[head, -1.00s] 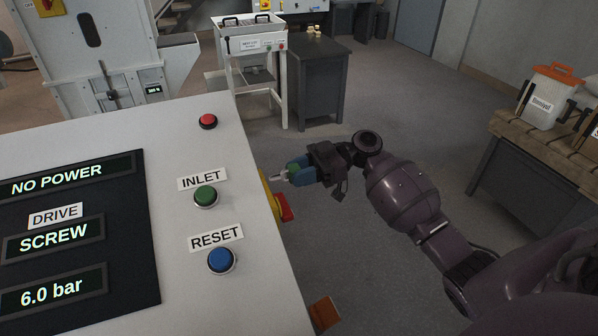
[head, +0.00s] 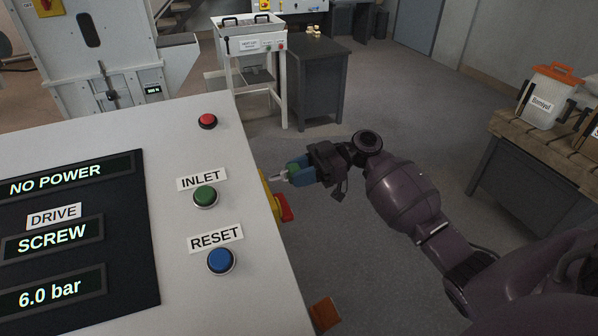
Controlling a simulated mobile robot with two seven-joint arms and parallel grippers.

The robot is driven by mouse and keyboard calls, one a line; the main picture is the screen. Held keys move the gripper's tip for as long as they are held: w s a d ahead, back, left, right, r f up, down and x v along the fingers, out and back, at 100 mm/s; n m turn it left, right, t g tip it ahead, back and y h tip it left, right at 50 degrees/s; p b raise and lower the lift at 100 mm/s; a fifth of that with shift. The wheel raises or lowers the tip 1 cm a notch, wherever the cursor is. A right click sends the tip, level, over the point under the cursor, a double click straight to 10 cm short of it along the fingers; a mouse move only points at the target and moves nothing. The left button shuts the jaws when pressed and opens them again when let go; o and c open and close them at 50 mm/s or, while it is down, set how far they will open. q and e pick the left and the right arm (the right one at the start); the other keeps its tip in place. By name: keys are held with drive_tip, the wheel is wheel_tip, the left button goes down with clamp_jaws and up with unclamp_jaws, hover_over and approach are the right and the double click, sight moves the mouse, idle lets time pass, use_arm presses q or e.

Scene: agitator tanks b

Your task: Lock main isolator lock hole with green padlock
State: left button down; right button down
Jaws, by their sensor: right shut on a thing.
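The main isolator (head: 284,207), a red handle on a yellow plate (head: 271,196), is on the right side of the control cabinet and is seen edge-on. Its lock hole cannot be made out. My right gripper (head: 297,174) is shut on the green padlock (head: 294,169), whose body shows between the blue fingers. The padlock's metal shackle (head: 275,178) points left, close to the isolator; I cannot tell whether it is in the hole. My left gripper is not in view.
The cabinet's sloping panel (head: 180,260) fills the lower left, with a red button (head: 208,121), green INLET button (head: 206,197) and blue RESET button (head: 221,260). An orange part (head: 325,314) sticks out below. A workbench (head: 500,130) stands right. Floor between is clear.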

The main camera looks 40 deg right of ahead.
sight(280, 178)
drive_tip(key=shift+r+x, duration=0.2)
drive_tip(key=shift+x, duration=1.5)
drive_tip(key=c, duration=0.8)
unclamp_jaws()
drive_tip(key=shift+v, duration=5.45)
